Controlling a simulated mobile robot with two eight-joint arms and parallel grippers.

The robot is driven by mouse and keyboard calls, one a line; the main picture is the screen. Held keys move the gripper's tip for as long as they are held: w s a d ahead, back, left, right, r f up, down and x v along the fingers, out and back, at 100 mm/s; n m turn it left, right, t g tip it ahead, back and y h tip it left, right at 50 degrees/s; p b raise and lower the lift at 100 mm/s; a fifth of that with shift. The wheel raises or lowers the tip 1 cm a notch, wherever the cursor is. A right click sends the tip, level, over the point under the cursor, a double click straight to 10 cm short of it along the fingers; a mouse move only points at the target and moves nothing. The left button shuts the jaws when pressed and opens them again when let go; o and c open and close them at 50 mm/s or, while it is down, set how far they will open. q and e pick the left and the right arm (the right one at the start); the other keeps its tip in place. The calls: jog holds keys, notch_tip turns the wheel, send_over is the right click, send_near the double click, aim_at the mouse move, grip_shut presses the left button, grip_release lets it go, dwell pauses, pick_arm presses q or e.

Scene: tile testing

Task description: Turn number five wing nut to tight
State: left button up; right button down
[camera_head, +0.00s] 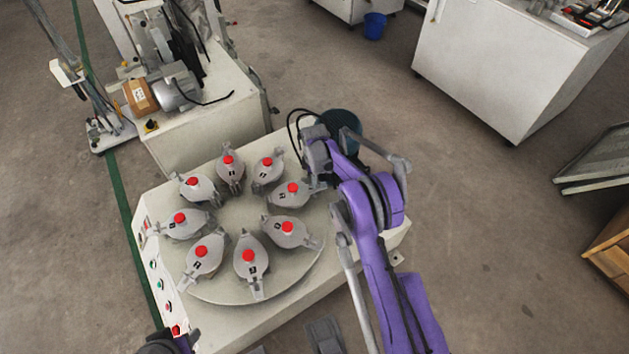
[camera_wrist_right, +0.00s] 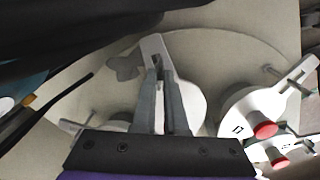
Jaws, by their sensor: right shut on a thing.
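Several grey pots with red knobs stand in a ring on a round plate (camera_head: 252,215) on a light machine. Their number labels are too small to read surely. My right gripper (camera_head: 316,180) reaches the outer side of the pot at the right of the ring (camera_head: 290,195). In the right wrist view, the gripper (camera_wrist_right: 158,68) is closed at the slotted lug (camera_wrist_right: 153,47) of a pale pot (camera_wrist_right: 190,103). It is shut on the wing nut there, which the fingers mostly hide. My left gripper's fingers are not visible.
Coloured buttons (camera_head: 163,287) line the machine's left front edge. A motor unit on a pale cabinet (camera_head: 212,122) stands behind. Neighbouring pots sit close on both sides of the gripped one. A white cabinet (camera_head: 500,70) is at the upper right.

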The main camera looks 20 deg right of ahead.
jog(key=m+b, duration=0.1)
jog(key=m, duration=0.1)
jog(key=shift+m, duration=0.4)
jog(key=m, duration=0.3)
jog(key=shift+m+b, duration=0.3)
jog(key=shift+b, duration=0.05)
jog(key=m, duration=0.3)
jog(key=shift+m+b, duration=0.35)
jog(key=shift+m, duration=1.55)
jog(key=c, duration=1)
grip_release()
jog(key=shift+o, duration=0.2)
